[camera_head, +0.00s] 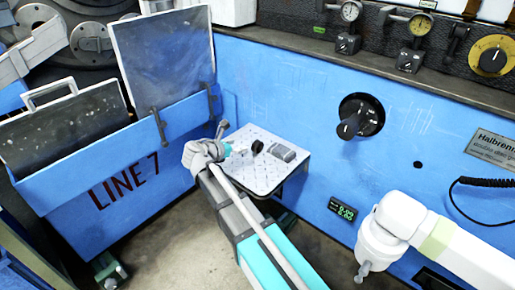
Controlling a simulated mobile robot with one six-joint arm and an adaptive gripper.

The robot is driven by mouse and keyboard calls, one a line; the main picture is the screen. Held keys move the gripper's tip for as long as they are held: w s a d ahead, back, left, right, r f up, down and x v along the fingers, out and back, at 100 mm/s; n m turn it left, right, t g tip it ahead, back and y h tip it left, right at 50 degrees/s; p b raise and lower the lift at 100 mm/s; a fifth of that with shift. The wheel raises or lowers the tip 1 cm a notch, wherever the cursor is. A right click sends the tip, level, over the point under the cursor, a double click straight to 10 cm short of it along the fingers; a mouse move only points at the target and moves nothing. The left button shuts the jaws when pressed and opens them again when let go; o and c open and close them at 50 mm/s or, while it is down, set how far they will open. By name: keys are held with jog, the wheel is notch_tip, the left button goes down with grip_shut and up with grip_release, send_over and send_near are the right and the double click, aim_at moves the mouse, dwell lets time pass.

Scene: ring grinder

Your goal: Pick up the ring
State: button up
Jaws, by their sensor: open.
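The ring appears to be the small dark round piece (257,146) on a pale speckled shelf (258,181) fixed to the blue machine front. It is small in the picture, and I cannot clearly see its hole. My gripper (225,139) appears as the grey jointed end with a teal tip at the shelf's left edge. It is open, to the left of the dark piece and apart from it. Nothing shows between its fingers. Its height above the shelf is hard to tell.
A grey block (283,153) lies just right of the dark piece. A blue bin (110,170) marked "LINE 7" holds dark panels at left. A black knob (351,127) juts from the blue wall. A white jointed arm (400,215) fills the lower right.

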aim_at(257, 142)
jog(key=shift+b+x, duration=1.65)
jog(key=shift+x, duration=2.7)
jog(key=shift+f, duration=0.1)
jog(key=shift+b+x, duration=1.05)
jog(key=shift+x, duration=1.5)
jog(key=shift+s, duration=0.1)
grip_shut()
